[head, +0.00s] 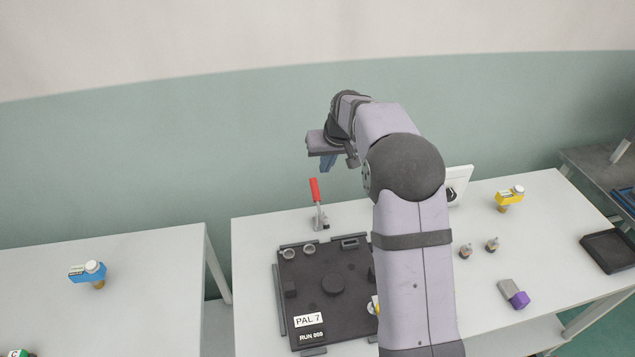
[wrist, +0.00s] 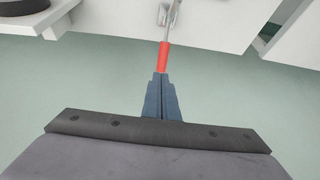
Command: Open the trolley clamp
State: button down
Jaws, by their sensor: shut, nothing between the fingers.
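The handle stands nearly upright, leaning slightly left. My gripper (head: 327,164) is above and slightly right of the handle's top in the head view, with a small visible gap. In the wrist view the blue fingers (wrist: 162,80) are shut together, and the red handle (wrist: 163,57) appears just beyond their tips. Whether they touch it is unclear there. My arm hides part of the plate's right side.
On the table (head: 255,230) right of my arm are a yellow-topped part (head: 509,196), two small fittings (head: 478,248), a purple-grey block (head: 514,294) and a black tray (head: 608,250). A blue part (head: 88,273) sits on the left table. A gap separates the tables.

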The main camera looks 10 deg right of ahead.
aim_at(316, 188)
jog(key=p+x, duration=0.1)
jog(key=x, duration=0.3)
jog(key=p+x, duration=0.2)
jog(key=x, duration=0.1)
jog(key=p+x, duration=0.1)
jog(key=x, duration=0.3)
jog(key=shift+s+a+f, duration=0.1)
jog(key=shift+a+f, duration=0.2)
jog(key=shift+f, duration=0.2)
jog(key=b+x, duration=0.2)
jog(key=b, duration=0.1)
jog(key=shift+s, duration=0.15)
jog(key=shift+r, duration=0.45)
jog(key=w+r+b+v, duration=0.1)
jog(key=w+v, duration=0.1)
jog(key=v, duration=1.2)
jog(key=shift+w+d, duration=0.15)
jog(key=shift+d, duration=0.15)
